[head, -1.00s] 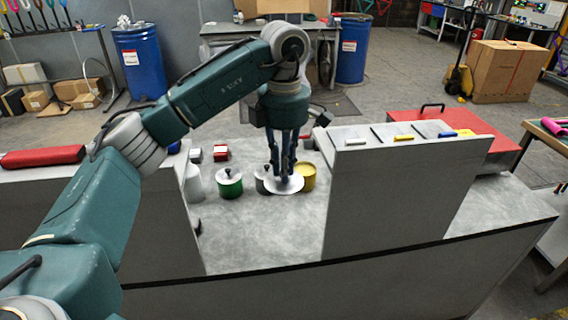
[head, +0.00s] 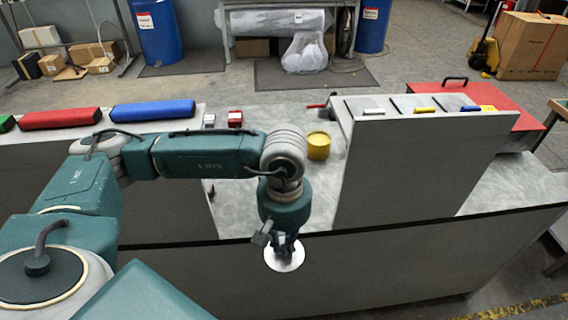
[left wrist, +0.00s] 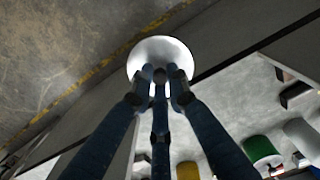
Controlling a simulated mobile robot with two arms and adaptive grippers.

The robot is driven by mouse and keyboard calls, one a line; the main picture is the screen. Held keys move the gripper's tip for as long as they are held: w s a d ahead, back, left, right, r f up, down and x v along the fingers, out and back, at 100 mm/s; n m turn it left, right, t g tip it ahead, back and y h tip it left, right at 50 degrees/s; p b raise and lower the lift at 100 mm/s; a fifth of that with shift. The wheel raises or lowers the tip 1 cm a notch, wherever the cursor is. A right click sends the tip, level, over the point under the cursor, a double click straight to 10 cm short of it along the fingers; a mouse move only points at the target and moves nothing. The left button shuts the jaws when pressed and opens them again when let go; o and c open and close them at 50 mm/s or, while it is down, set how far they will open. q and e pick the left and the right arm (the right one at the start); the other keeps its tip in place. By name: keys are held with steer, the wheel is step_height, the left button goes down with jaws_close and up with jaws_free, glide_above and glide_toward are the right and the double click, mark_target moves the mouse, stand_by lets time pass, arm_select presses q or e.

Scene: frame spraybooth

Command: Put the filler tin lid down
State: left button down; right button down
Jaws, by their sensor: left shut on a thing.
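My left gripper (head: 286,246) is shut on the filler tin lid (head: 272,258), a round white disc. In the left wrist view the fingers close around the dark knob in the middle of the lid (left wrist: 160,45). In the head view the lid appears against the counter's front panel, just in front of the worktop edge. A yellow tin (head: 319,147) stands on the worktop behind my arm. The left wrist view also shows a green tin (left wrist: 258,149) and a pale tin (left wrist: 301,132). My arm hides these two in the head view. My right gripper is not in view.
The grey worktop (head: 240,208) has bare room left of a raised grey block (head: 425,170) with several coloured pieces on top. A red case (head: 460,97) lies behind the block. Red (head: 60,118) and blue (head: 152,110) long items lie on the left unit.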

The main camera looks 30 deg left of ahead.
arm_select(q)
steer(key=s+d+f+m, duration=0.2)
steer(key=s+f+m, duration=0.4)
steer(key=shift+s+d+f+m, duration=0.15)
steer(key=shift+d+f+m, duration=0.05)
steer(key=shift+f+m, duration=0.2)
